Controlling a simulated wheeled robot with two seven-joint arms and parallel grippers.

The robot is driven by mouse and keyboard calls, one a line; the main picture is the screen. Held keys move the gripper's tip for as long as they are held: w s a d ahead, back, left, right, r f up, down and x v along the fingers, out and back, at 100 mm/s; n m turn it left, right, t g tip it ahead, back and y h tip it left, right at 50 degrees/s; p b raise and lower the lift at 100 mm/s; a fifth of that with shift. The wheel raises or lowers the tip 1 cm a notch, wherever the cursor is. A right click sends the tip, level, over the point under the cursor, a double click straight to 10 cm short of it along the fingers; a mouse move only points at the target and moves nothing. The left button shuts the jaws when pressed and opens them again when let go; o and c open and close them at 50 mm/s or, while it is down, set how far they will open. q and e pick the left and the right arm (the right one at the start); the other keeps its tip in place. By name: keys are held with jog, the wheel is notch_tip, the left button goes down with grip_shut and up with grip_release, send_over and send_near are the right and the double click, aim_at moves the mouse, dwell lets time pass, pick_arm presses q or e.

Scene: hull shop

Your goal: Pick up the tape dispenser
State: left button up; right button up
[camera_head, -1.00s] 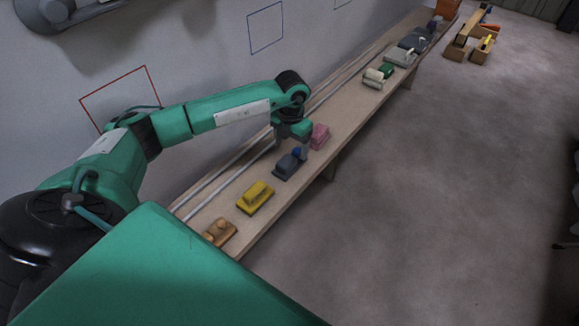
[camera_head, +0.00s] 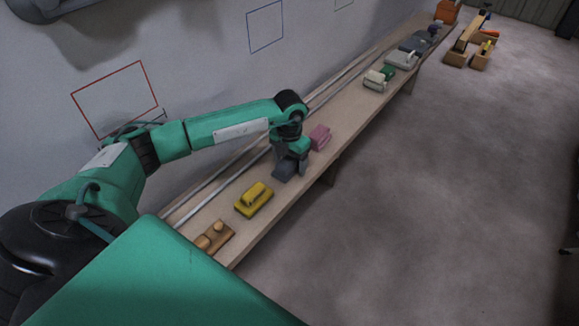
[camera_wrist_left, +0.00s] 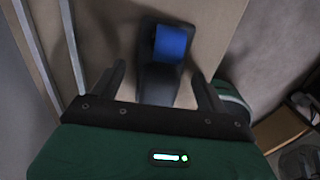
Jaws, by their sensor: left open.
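The tape dispenser (camera_head: 285,169) is dark grey and sits on the long wooden shelf, partly hidden behind my left gripper in the head view. In the left wrist view the dispenser (camera_wrist_left: 158,84) shows with a blue roll (camera_wrist_left: 171,43) on top. My left gripper (camera_head: 292,161) is open and low over the dispenser. In the wrist view its two fingers (camera_wrist_left: 160,82) stand on either side of the dark body, with a gap on each side. My right gripper is not in view.
On the shelf (camera_head: 330,168), a yellow object (camera_head: 254,200) and a wooden piece with knobs (camera_head: 214,237) stand nearer; a pink block (camera_head: 320,137) is just beyond. Two pale rails run along the wall side. More items stand farther along. Open floor lies right of the shelf.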

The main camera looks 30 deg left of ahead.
pick_arm(q)
jog(key=shift+f, duration=0.1)
jog(key=shift+c, duration=0.3)
jog(key=c, duration=1)
jog(key=shift+c, duration=0.3)
jog(key=shift+r, duration=0.2)
